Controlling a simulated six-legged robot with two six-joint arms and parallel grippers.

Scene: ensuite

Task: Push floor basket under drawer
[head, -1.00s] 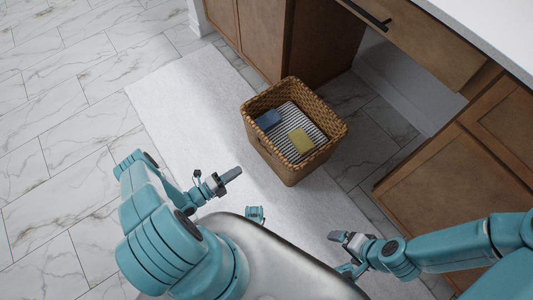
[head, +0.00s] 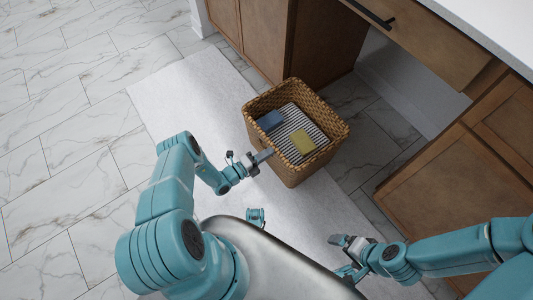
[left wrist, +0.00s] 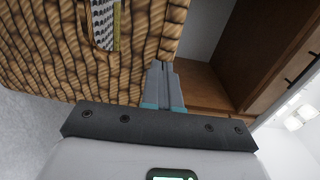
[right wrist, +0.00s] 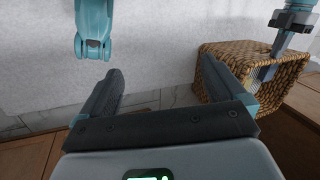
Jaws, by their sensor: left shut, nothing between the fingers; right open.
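The woven floor basket (head: 303,168) stands upright, partly on the pale rug, in front of the open space under the drawer (head: 425,40). It holds a striped cloth, a blue block and a yellow block. My left gripper (head: 265,155) is shut and empty at the basket's near left side. In the left wrist view its fingers (left wrist: 163,82) lie against or very near the basket wall (left wrist: 110,70); I cannot tell if they touch. My right gripper (head: 345,239) is open and empty, right of and nearer than the basket. The basket also shows in the right wrist view (right wrist: 235,62).
Wooden cabinets stand left (head: 285,40) and right (head: 465,175) of the open space under the drawer. A white countertop (head: 490,25) is above. The rug (head: 180,100) and marble-tile floor (head: 60,130) are clear to the left.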

